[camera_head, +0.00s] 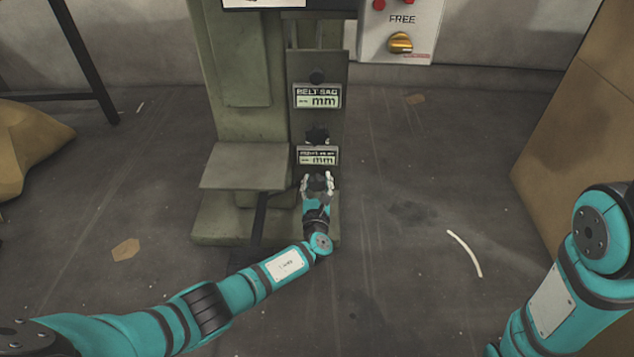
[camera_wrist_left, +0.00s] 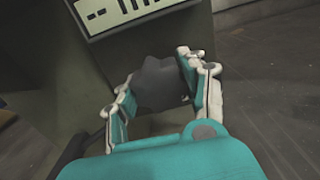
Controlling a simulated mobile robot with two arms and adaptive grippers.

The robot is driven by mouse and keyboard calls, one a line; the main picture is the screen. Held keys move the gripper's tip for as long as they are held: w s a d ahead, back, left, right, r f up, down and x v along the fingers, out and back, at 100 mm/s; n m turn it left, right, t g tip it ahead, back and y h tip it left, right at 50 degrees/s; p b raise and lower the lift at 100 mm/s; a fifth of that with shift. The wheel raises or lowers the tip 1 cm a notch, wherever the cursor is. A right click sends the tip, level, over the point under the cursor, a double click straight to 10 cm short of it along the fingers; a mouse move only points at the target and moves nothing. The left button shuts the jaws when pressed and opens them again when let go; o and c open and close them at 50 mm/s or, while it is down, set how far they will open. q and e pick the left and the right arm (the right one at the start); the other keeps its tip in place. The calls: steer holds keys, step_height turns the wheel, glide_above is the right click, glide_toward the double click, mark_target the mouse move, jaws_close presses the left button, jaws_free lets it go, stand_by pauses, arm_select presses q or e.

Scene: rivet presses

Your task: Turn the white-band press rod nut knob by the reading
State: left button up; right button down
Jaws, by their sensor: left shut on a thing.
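My left gripper (camera_head: 317,184) reaches the front of a green press (camera_head: 235,60), just below the lower of two readout plates. In the left wrist view its fingers (camera_wrist_left: 165,92) are closed around a dark lobed knob (camera_wrist_left: 160,82). The upper plate (camera_head: 317,96) reads "BELT SAG" with dashes and "mm". The lower plate (camera_head: 317,156) also shows "mm"; its small title is too blurred to read. A second dark knob (camera_head: 317,135) sits between the plates. No white band can be made out. My right arm enters at the right edge; its gripper is out of view.
A grey control box (camera_head: 398,30) marked "FREE" with a yellow knob (camera_head: 400,42) is at the top right. A large brown box (camera_head: 580,120) stands at the right. A tan sack (camera_head: 30,145) lies at the left. The floor between is mostly clear, with a few scraps.

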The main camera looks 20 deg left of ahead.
arm_select(q)
steer(key=o, duration=1.1)
steer(key=shift+o, duration=0.6)
steer(key=v, duration=1.2)
